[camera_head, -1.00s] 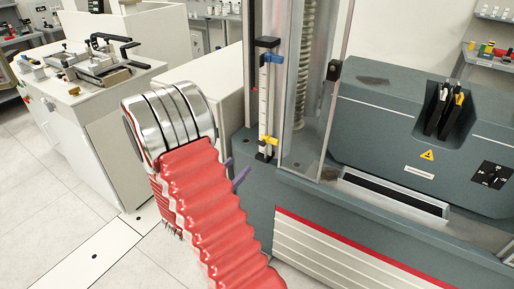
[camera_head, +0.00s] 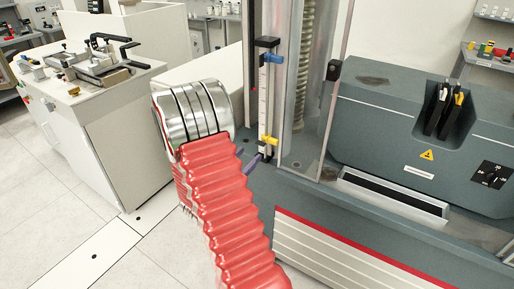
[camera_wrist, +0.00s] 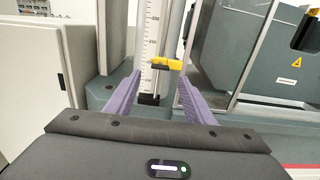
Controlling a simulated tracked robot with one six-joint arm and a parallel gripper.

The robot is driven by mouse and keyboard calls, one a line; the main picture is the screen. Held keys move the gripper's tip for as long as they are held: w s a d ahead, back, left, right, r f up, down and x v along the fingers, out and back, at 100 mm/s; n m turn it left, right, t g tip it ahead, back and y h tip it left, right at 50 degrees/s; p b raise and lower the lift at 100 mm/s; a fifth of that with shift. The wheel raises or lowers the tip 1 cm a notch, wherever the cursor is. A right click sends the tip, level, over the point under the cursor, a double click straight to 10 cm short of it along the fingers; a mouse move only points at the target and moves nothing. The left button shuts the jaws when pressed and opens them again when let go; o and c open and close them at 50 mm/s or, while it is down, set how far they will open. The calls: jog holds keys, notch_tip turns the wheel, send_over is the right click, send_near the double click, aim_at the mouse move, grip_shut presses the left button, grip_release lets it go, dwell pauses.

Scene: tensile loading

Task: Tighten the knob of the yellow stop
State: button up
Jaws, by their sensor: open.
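The yellow stop (camera_head: 269,140) sits low on the white graduated scale (camera_head: 263,100) of the testing machine. In the wrist view the yellow stop (camera_wrist: 167,64) lies ahead of my gripper (camera_wrist: 157,80), near the middle between its two purple fingers. My gripper is open and empty, its fingertips apart from each other. In the head view one purple finger (camera_head: 252,163) shows just below and left of the stop; the rest of the gripper is hidden behind my arm. I cannot tell whether a finger touches the stop. The knob is too small to make out clearly.
A blue stop (camera_head: 273,58) sits higher on the same scale. A clear guard panel (camera_head: 330,110) stands right of the scale. The grey machine body (camera_head: 390,130) extends right, and a white cabinet (camera_head: 110,135) stands at the left.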

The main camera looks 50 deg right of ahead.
aim_at(261, 143)
jog(key=d, duration=0.7)
jog(key=shift+w, duration=0.3)
jog(key=shift+d, duration=0.1)
jog(key=shift+c, duration=0.3)
jog(key=c, duration=1)
